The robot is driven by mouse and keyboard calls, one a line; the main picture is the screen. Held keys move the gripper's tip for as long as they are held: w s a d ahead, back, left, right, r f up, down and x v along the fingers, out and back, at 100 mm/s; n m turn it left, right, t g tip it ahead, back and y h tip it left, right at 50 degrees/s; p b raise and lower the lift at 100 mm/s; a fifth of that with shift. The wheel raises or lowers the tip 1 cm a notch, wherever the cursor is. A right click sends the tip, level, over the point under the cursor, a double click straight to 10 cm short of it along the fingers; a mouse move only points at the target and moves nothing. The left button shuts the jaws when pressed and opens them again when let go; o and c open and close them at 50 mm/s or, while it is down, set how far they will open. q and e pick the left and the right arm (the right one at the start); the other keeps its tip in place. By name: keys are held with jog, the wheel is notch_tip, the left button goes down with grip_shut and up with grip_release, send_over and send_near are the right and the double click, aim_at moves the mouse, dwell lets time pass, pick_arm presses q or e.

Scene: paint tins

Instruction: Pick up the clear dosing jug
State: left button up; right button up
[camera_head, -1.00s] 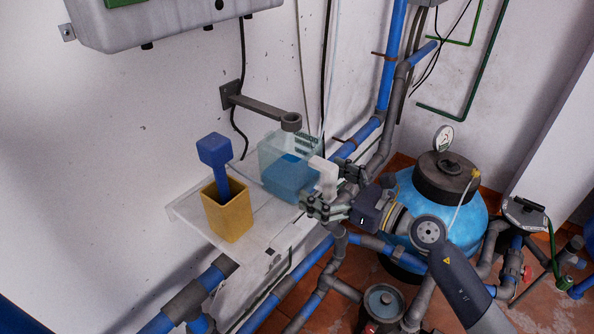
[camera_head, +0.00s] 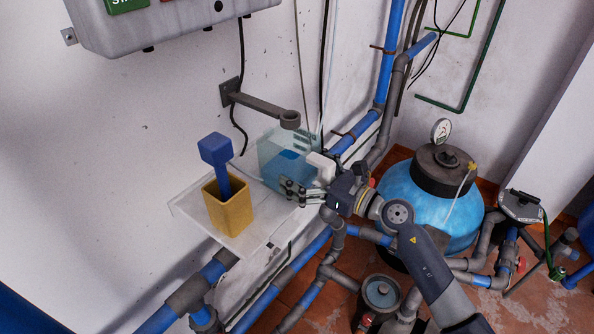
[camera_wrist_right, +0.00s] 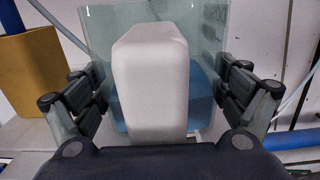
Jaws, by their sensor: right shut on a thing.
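The clear dosing jug (camera_head: 286,157) holds blue liquid and has a white handle (camera_head: 321,163). It is upright at the back of the white shelf, near the wall; I cannot tell whether its base touches the shelf. My right gripper (camera_head: 302,190) is shut on the jug from the handle side, and its fingers partly hide the jug. In the right wrist view, the handle (camera_wrist_right: 150,85) stands between the two fingers, with the jug's clear wall (camera_wrist_right: 210,40) and blue liquid behind it. My left gripper is not in view.
A yellow square container (camera_head: 230,208) with a blue scoop (camera_head: 216,150) in it stands left of the jug on the white shelf (camera_head: 190,206). Pipes and a blue tank (camera_head: 420,195) are at the right.

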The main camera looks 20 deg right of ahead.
aim_at(302, 157)
jog(key=shift+r, duration=0.1)
jog(key=shift+r, duration=0.7)
notch_tip(302, 157, up, 2)
jog(key=shift+r, duration=0.1)
jog(key=b+v, duration=0.7)
jog(key=v, duration=1.1)
jog(key=shift+b, duration=0.3)
jog(key=shift+o, duration=1.3)
jog(key=c, duration=0.3)
